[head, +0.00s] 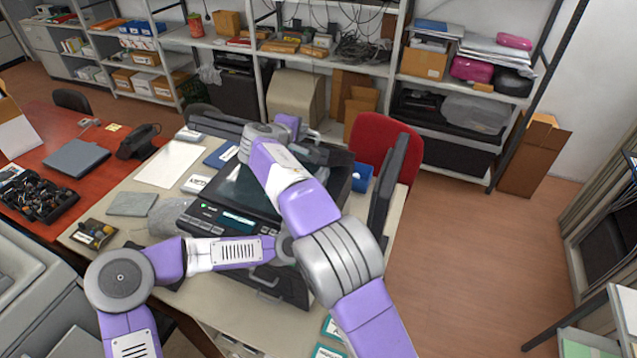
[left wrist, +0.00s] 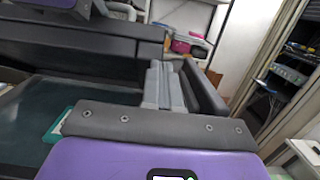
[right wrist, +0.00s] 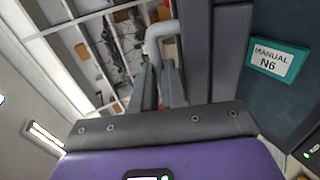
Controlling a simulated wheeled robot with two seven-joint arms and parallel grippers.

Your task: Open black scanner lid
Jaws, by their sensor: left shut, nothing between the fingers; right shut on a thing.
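The black scanner (head: 235,185) stands on the cream desk, with its dark glass bed showing in the head view and at the left of the left wrist view (left wrist: 40,108). A dark raised panel at its far side looks like the lid (head: 328,156), partly hidden by my right arm. My right gripper (head: 308,133) is at the far side, and in the right wrist view (right wrist: 160,82) it is shut on a curved grey handle (right wrist: 162,32). My left gripper (left wrist: 165,75) is shut and empty at the scanner's right side; my right arm hides it in the head view.
A teal card marked MANUAL N6 (right wrist: 278,59) lies on a dark surface. Papers (head: 170,163) lie left.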

